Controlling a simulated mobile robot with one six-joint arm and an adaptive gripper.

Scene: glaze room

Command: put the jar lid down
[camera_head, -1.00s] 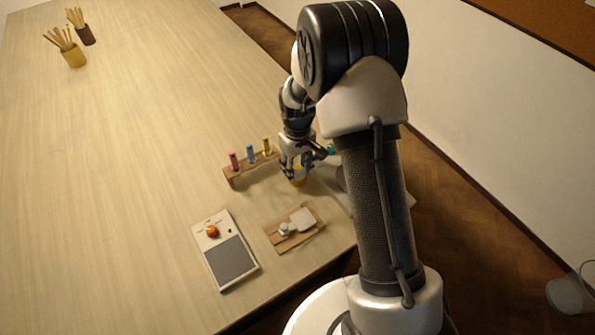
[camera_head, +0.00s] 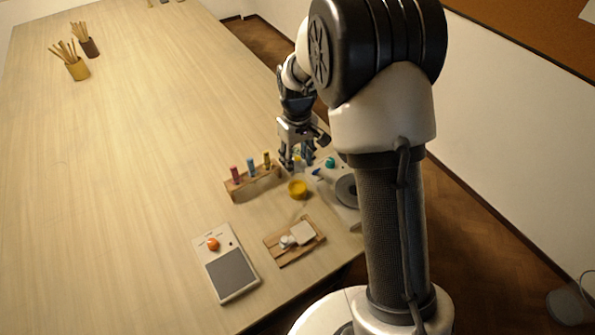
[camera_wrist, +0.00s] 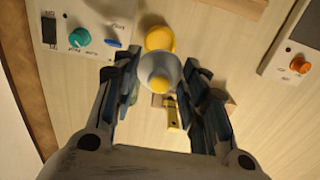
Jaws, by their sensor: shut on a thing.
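The jar lid (camera_wrist: 149,68) shows in the wrist view as a pale grey round piece with a yellow knob, between the fingers of my gripper (camera_wrist: 160,80). My gripper is shut on it. In the head view my gripper (camera_head: 294,163) hangs above the table behind the jar, and the lid is mostly hidden by the fingers. A yellow jar (camera_head: 298,190) stands on the table, apart from the lid. The jar also shows in the wrist view (camera_wrist: 160,38), just beyond the lid and partly covered by it.
A wooden rack (camera_head: 256,184) with coloured tubes stands left of the gripper. A device with a teal knob (camera_head: 330,162) is close on the right. A small wooden board (camera_head: 283,255) and a panel with an orange knob (camera_head: 232,276) lie nearer.

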